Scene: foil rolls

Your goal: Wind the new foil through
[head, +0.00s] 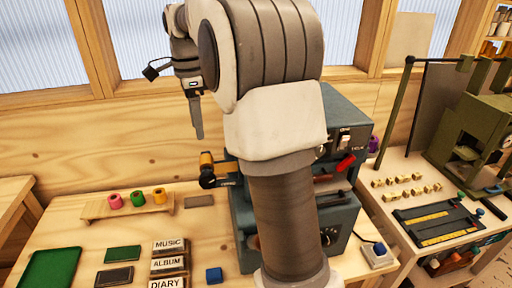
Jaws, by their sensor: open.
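My gripper (197,128) hangs fingers down at the upper left, open and with nothing seen between its fingers. It is in the air above the bench and left of the teal foil machine (345,107). My arm hides much of the machine's middle. A gold-orange roll (206,159) sits at the machine's left side, with a dark part below it. A pink foil roll (115,201), a green foil roll (137,198) and an orange foil roll (158,195) stand on a small wooden rack (101,210). I cannot make out any foil strip through the machine.
Blocks reading MUSIC (169,246), ALBUM (168,264) and DIARY (166,283) lie at the front, near a blue block (213,275) and a green tray (52,270). A red-handled lever (345,162) juts from the machine. A side table (400,168) carries brass pieces.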

